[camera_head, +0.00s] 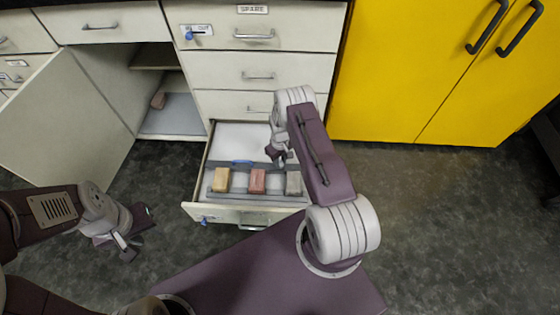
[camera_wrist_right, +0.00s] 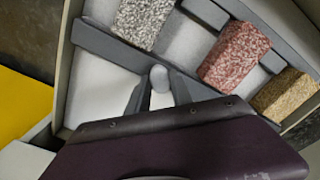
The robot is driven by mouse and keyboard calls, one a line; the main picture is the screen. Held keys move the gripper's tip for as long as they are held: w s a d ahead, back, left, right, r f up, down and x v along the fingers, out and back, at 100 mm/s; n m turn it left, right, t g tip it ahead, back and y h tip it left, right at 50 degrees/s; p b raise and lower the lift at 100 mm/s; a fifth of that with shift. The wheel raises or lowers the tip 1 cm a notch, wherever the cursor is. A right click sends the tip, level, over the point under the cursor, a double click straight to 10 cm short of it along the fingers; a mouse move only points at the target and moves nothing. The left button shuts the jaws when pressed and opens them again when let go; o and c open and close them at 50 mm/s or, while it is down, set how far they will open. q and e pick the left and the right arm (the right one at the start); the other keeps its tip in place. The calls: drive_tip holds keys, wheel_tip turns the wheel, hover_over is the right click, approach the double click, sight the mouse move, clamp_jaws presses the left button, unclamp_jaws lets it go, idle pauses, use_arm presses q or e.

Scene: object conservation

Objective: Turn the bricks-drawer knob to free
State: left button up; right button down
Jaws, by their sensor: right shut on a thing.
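The bricks drawer (camera_head: 262,217) is pulled out and holds a yellow brick (camera_head: 221,180), a red brick (camera_head: 257,181) and a grey brick (camera_head: 293,183). A blue knob (camera_head: 204,221) sits at the left of its front panel. My right gripper (camera_head: 280,154) is over the drawer's inside, behind the grey brick. In the right wrist view its fingers (camera_wrist_right: 160,92) are closed around a small pale rounded piece (camera_wrist_right: 159,77), which I cannot identify. My left gripper (camera_head: 132,244) hangs over the floor, left of the drawer and apart from the knob; its jaw opening is unclear.
Another blue knob (camera_head: 197,31) is on the shut top drawer at left of the SPARE label. An open cabinet (camera_head: 172,113) holds a reddish brick (camera_head: 158,100); its door (camera_head: 68,115) swings out left. A yellow cabinet (camera_head: 400,75) stands right. Floor at right is clear.

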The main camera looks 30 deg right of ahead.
drive_tip(key=n, duration=0.5)
drive_tip(key=shift+n, duration=2.3)
drive_tip(key=c, duration=1.1)
unclamp_jaws()
drive_tip(key=shift+c, duration=0.2)
wheel_tip(320, 180, up, 9)
drive_tip(key=p, duration=0.4)
drive_tip(key=shift+p, duration=0.3)
